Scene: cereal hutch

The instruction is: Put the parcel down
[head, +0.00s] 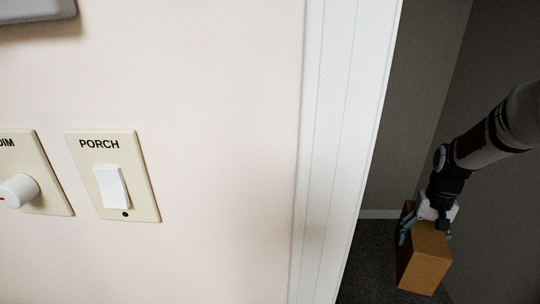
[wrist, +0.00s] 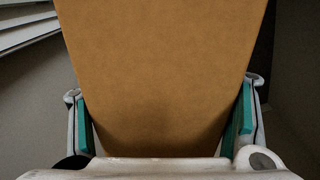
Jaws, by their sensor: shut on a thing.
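The parcel is a plain brown box (head: 424,262) at the lower right of the head view, beyond the white door trim. My gripper (head: 425,230) is shut on its upper end, and the box hangs below it, slightly tilted. In the wrist view the parcel (wrist: 160,70) fills the middle, between the two teal-padded fingers of my gripper (wrist: 165,115). The parcel's far end is out of the wrist view. I cannot tell how far the parcel is above the floor.
A white door trim (head: 345,150) stands between the pale wall and a dim space with dark carpet (head: 370,265). On the wall are a PORCH switch (head: 112,187), a dimmer knob (head: 18,190) and a grey object (head: 35,10). Grey walls bound the space around my arm.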

